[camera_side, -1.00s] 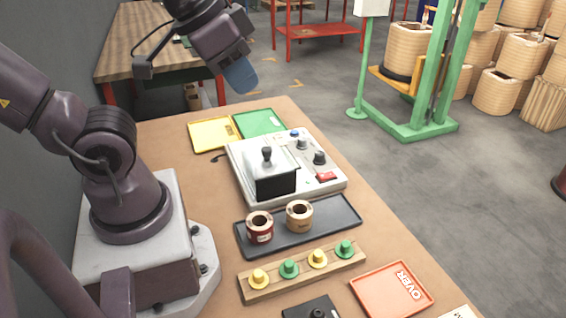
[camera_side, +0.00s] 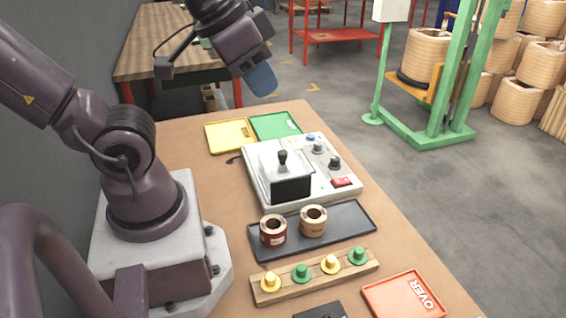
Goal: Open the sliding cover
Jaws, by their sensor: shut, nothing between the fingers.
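The sliding cover (camera_side: 284,164) is a light grey, see-through-looking lid with a dark upright knob (camera_side: 283,157) on top. It sits over a dark box on the left part of the white tester (camera_side: 327,193), which also bears several knobs and a red switch. My gripper (camera_side: 262,80) is shut with nothing in it. It hangs high above the far end of the table, behind the tester and apart from the cover. Its fingertips show as a blue-grey block.
Yellow (camera_side: 230,136) and green (camera_side: 275,126) trays lie behind the tester. In front are a dark tray (camera_side: 345,233) with two coils, a wooden rack (camera_side: 325,283) with yellow and green pegs, and an orange tray (camera_side: 385,300) marked OVER.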

